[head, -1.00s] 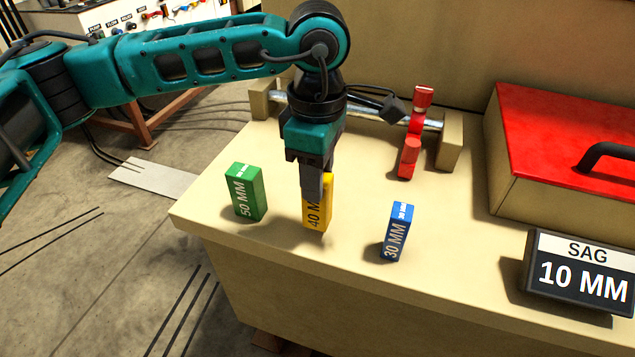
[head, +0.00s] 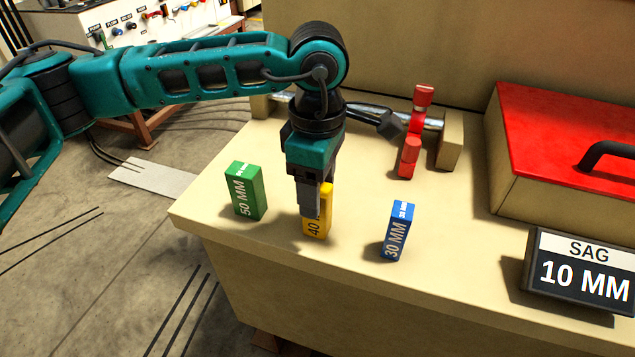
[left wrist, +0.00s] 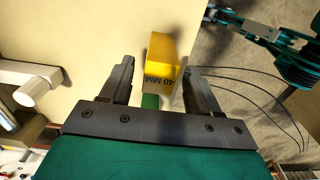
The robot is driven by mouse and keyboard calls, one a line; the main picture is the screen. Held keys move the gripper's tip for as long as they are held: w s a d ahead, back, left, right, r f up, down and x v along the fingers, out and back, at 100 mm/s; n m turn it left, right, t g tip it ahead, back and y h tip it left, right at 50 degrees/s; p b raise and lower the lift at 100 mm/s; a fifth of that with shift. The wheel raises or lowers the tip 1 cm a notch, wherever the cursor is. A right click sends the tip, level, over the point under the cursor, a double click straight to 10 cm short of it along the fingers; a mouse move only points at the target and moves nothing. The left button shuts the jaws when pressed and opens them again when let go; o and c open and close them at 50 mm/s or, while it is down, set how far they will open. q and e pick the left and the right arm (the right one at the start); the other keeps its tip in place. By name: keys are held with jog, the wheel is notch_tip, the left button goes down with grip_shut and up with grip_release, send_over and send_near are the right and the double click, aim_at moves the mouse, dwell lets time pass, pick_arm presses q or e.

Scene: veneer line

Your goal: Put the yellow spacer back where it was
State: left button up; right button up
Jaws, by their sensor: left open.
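The yellow spacer (head: 318,226), marked 40, stands upright on the bench between the green and blue spacers. It also shows in the left wrist view (left wrist: 162,52). My left gripper (head: 313,205) points down over it and hides part of its upper face. In the left wrist view the jaws (left wrist: 160,75) are open, with one finger on each side of the yellow spacer and gaps showing beside it. My right gripper is not in view.
The green 50 MM spacer (head: 243,190) stands to the left and the blue 30 MM spacer (head: 396,232) to the right. Behind is a metal rod (head: 433,123) with red parts (head: 408,158). A red-lidded box (head: 560,140) and SAG 10 MM display (head: 585,270) are at right.

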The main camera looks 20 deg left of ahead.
pick_arm(q)
notch_tip(320, 180, up, 12)
jog(key=shift+r, duration=0.15)
dwell(0.3)
dwell(0.4)
